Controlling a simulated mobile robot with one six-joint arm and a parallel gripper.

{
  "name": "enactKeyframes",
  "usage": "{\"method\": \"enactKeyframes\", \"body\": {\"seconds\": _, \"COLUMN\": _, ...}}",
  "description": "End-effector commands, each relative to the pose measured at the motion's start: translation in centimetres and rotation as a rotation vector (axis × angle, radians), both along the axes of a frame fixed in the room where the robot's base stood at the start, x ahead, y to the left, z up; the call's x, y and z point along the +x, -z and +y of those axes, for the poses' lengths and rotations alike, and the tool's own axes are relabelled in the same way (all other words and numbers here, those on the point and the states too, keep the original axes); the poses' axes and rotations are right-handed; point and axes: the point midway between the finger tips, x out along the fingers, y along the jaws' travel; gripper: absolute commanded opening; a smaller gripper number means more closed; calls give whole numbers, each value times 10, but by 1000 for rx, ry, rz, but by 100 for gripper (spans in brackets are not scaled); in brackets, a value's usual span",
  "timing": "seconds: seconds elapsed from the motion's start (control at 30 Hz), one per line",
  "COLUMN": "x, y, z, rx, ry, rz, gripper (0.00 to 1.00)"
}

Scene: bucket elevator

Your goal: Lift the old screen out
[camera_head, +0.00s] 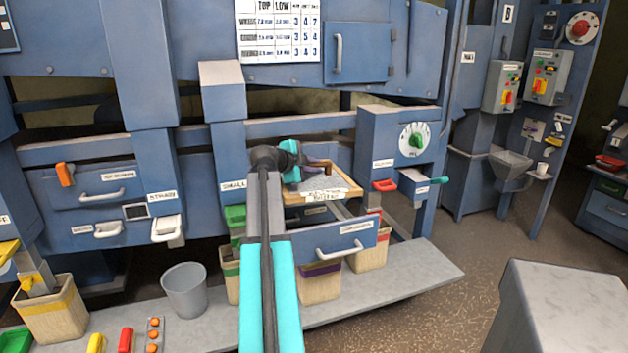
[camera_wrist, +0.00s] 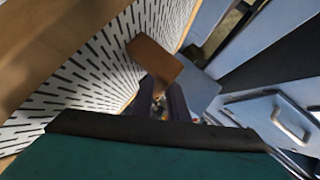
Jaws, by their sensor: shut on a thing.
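The old screen (camera_head: 347,178) is a wood-framed tray with a pale sheet and a paper label on its near edge. It sits slightly tilted at the open drawer's top in the head view. In the wrist view the screen (camera_wrist: 75,75) fills the left, white with dark slots, with wooden edging and a brown wooden block (camera_wrist: 155,60) at its right. My gripper (camera_head: 322,166) reaches over the screen's left part from above, shut on it. Its dark fingers (camera_wrist: 161,97) show beside the block; the exact contact is hidden.
The open drawer (camera_head: 343,240) juts out below the screen, with wooden bins (camera_head: 320,285) under it. A grey bucket (camera_head: 185,290) stands left on the ledge. A blue dial cabinet (camera_head: 398,150) with a red handle (camera_head: 385,185) is close on the right.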

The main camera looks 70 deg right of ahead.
Motion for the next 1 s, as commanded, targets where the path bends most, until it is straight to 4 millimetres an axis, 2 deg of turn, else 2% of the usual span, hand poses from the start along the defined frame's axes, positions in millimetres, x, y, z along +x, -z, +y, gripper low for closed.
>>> {"method": "enactKeyframes", "body": {"seconds": 0.1, "x": 0, "y": -14, "z": -1, "rx": -4, "ry": 0, "rz": -1, "gripper": 0}}
{"method": "enactKeyframes", "body": {"seconds": 0.3, "x": 0, "y": -23, "z": 0, "rx": -2, "ry": 0, "rz": 1, "gripper": 0}}
{"method": "enactKeyframes", "body": {"seconds": 1.0, "x": -1, "y": -25, "z": 0, "rx": -2, "ry": 0, "rz": 0, "gripper": 0}}
